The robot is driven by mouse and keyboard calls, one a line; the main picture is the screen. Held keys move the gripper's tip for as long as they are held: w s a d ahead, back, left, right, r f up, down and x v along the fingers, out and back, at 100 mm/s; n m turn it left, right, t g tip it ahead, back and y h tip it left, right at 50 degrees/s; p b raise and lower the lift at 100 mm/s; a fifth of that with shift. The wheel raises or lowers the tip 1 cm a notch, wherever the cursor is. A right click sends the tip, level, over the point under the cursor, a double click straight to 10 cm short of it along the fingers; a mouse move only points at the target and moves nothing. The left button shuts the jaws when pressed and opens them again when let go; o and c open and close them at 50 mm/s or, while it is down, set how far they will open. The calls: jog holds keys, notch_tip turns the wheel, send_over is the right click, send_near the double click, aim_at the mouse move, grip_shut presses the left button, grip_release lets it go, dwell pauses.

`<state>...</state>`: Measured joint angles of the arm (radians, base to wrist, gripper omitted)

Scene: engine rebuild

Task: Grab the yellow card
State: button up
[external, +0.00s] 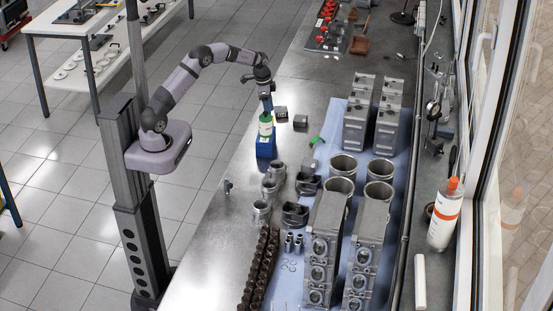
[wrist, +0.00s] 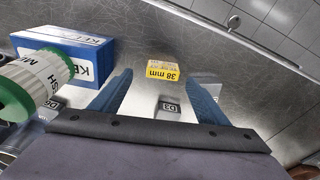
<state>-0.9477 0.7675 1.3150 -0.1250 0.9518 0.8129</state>
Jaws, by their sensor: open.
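The yellow card (wrist: 166,70), marked "38 mm", shows in the wrist view, beyond my fingertips and roughly between them. It appears to stand on or against a grey metal piece with a "D3" tag (wrist: 168,107); I cannot tell which. My gripper (wrist: 160,84) is open, with its two blue fingers apart and nothing held between them. I cannot make out the yellow card in the external view.
A blue-and-white box (wrist: 65,50) and the green-capped container (wrist: 35,82) lie close left of my fingers. Dark blocks (external: 300,121) sit right of my gripper. Engine blocks (external: 325,225) and cylinder sleeves (external: 343,164) fill the bench's right side. Bare metal (external: 215,235) lies in front.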

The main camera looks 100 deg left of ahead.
jog(key=shift+w+a+f+p, duration=0.15)
jog(key=shift+f+p, duration=0.6)
jog(key=shift+f, duration=0.5)
jog(key=shift+w+a+f+p, duration=0.15)
jog(key=shift+f+p, duration=0.55)
jog(key=shift+f, duration=0.55)
jog(key=shift+c, duration=0.6)
jog(key=c, duration=1)
